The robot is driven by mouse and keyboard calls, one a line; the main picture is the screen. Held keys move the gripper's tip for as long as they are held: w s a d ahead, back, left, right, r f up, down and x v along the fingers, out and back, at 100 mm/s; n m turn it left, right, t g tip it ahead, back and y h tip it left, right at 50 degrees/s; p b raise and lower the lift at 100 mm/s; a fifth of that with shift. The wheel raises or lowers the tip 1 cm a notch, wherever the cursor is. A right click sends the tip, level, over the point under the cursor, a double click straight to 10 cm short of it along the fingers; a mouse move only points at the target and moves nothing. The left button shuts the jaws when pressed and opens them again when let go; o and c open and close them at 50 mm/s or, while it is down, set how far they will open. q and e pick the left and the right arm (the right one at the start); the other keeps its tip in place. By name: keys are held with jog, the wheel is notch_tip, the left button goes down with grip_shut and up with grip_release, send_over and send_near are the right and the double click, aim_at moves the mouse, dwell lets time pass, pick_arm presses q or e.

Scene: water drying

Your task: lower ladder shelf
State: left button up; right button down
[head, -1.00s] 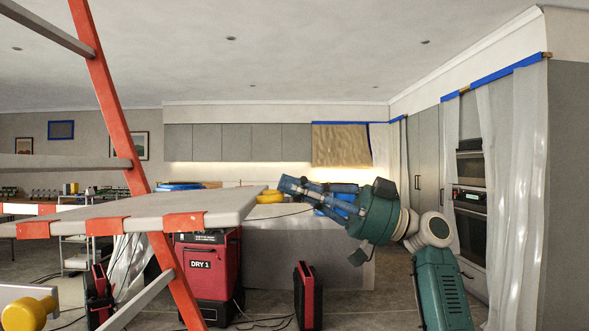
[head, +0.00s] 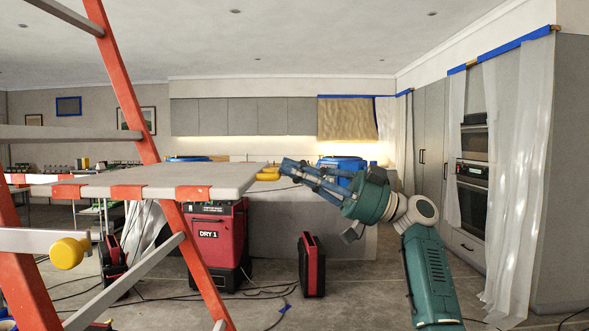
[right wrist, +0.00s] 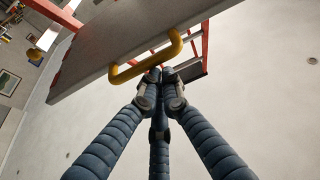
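The orange ladder (head: 128,90) stands at the left. Its grey shelf (head: 190,178) is folded out about level, with orange clips on its front edge. A yellow handle (head: 267,175) is at the shelf's right end; in the right wrist view the handle (right wrist: 148,58) shows as a yellow loop on the shelf's edge. My right gripper (head: 285,166) points left at that end. In the right wrist view its blue-grey fingers (right wrist: 160,85) converge just short of the handle. I see no clear hold on it, and finger opening is unclear. My left gripper is out of view.
A red dryer (head: 212,240) marked DRY 1 stands behind the ladder, with a smaller red and black unit (head: 311,265) to its right. Cables lie on the floor. A yellow knob (head: 68,253) sits at the left. Plastic curtains (head: 515,180) hang at the right.

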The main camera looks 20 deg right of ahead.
jog(key=v, duration=1.2)
